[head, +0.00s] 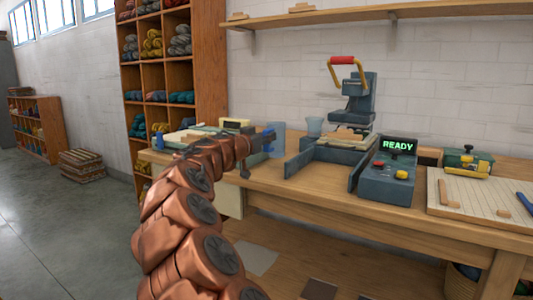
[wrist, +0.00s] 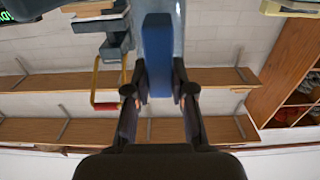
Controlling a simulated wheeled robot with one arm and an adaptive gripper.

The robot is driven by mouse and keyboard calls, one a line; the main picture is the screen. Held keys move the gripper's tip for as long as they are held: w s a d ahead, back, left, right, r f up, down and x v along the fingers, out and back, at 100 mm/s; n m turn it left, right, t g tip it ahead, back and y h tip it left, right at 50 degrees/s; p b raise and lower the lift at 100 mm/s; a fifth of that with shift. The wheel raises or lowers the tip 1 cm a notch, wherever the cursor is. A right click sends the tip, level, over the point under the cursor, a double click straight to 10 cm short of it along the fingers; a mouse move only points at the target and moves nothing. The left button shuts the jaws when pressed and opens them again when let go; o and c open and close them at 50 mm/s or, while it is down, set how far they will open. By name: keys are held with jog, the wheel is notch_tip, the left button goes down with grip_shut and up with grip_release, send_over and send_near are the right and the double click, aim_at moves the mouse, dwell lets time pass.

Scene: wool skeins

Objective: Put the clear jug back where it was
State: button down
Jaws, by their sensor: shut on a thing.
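The clear jug (head: 278,138) is a see-through bluish vessel with a blue handle, held just over the left part of the workbench in the head view. My gripper (head: 262,143) is at its left side. In the wrist view my gripper (wrist: 158,92) is shut on the blue handle (wrist: 157,50), with the clear jug (wrist: 178,22) partly hidden behind it. I cannot tell whether the jug touches the bench.
A second clear bluish cup (head: 314,126) stands close by on the workbench (head: 300,188). To its right are a press with a red handle (head: 342,60), a READY console (head: 390,172) and a ruled board (head: 480,195). Wool shelves (head: 170,60) stand behind left.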

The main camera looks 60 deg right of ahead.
aim_at(265, 147)
jog(key=shift+f+b, duration=0.6)
jog(key=shift+f, duration=1.2)
jog(key=shift+f+b, duration=0.2)
jog(key=shift+b, duration=0.1)
jog(key=c, duration=1)
grip_release()
jog(key=shift+r, duration=0.2)
jog(key=shift+r+p, duration=0.15)
jog(key=shift+p, duration=0.3)
jog(key=a+p, duration=0.1)
jog(key=a, duration=1.1)
jog(key=shift+s, duration=0.3)
jog(key=shift+a, duration=0.1)
